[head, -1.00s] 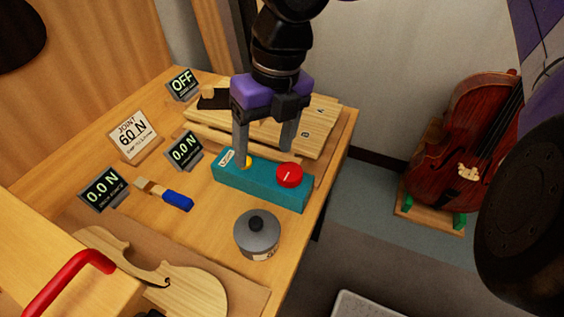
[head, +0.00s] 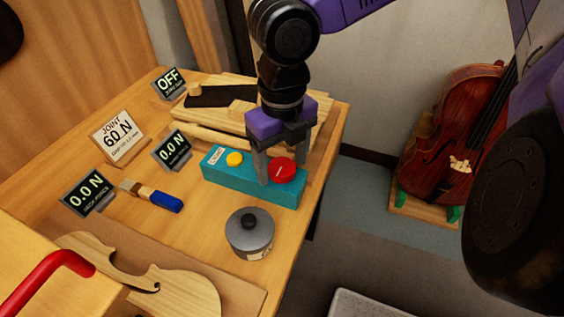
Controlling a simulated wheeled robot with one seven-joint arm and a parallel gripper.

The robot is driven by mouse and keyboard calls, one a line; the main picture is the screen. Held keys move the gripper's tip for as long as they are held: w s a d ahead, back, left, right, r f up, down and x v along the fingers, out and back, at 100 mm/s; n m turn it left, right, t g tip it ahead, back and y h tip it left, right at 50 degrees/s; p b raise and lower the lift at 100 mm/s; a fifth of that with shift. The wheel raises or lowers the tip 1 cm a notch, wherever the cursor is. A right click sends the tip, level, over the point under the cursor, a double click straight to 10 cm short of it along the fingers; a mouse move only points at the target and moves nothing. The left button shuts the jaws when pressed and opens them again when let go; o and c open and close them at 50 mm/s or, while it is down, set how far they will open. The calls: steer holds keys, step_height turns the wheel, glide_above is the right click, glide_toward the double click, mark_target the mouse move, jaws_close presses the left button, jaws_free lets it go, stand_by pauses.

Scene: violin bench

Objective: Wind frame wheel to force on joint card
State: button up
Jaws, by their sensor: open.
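The joint card (head: 117,137) stands at the back left of the bench and reads "JOINT 60 N", with a smaller line too small to read. A teal box (head: 232,184) carries a yellow button (head: 234,159) and a red round knob (head: 282,170) with a white mark. My gripper (head: 283,178) is open and points down at the red knob. Its fingers appear on either side of the knob; I cannot tell whether they touch it. A third display (head: 169,83) reads OFF.
A grey lidded pot (head: 250,234) stands in front of the teal box. A blue-handled brush (head: 152,196) lies to its left. A pale violin body (head: 170,293) and a red handle (head: 45,282) are at the front left. Wooden boards (head: 215,120) lie behind the box. A finished cello-like instrument (head: 450,150) stands right.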

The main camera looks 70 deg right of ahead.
steer(key=c, duration=1.4)
steer(key=shift+o, duration=0.2)
steer(key=shift+r+p, duration=0.1)
steer(key=shift+p, duration=0.3)
